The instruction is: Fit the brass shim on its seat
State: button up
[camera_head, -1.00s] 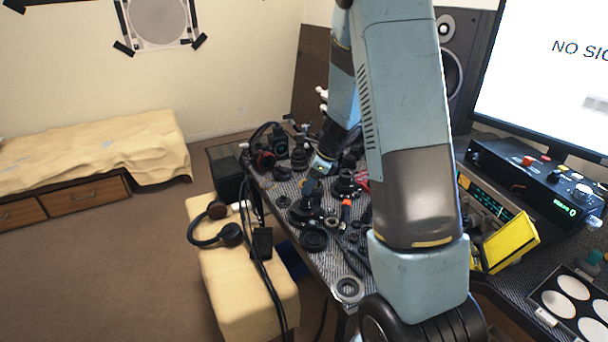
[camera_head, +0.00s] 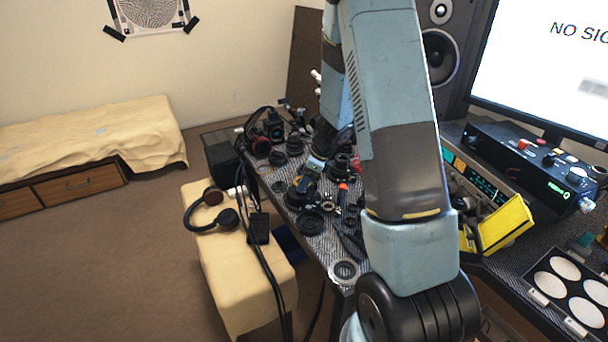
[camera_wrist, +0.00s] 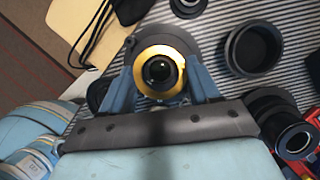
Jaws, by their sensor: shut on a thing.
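The brass shim (camera_wrist: 143,62) is a bright gold ring in the wrist view, between the two blue fingers of my gripper (camera_wrist: 161,75). My gripper is shut on it. A dark round lens part with a glassy centre (camera_wrist: 160,71) shows through the ring's opening. A dark grey round housing (camera_wrist: 168,33) shows just beyond the ring. I cannot tell whether the shim touches the housing or hangs above it. In the head view my gripper (camera_head: 315,166) is small, over the dark lens parts in the middle of the table; the shim cannot be made out there.
A dark open cup-shaped part (camera_wrist: 254,48) stands right of my gripper in the wrist view. Several black lens rings (camera_head: 310,222) crowd the striped table. A pale ring (camera_head: 344,272) lies at the near corner. Headphones (camera_head: 228,220) lie on the cream bench to the left.

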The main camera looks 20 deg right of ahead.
jog(key=shift+f, duration=0.95)
jog(key=shift+f, duration=0.1)
jog(key=shift+a, duration=0.15)
dwell(0.7)
jog(key=shift+s+f, duration=0.1)
jog(key=shift+f, duration=0.15)
dwell(1.1)
jog(key=o, duration=1.1)
jog(key=shift+s+f, duration=0.1)
jog(key=shift+s, duration=0.05)
jog(key=c, duration=0.3)
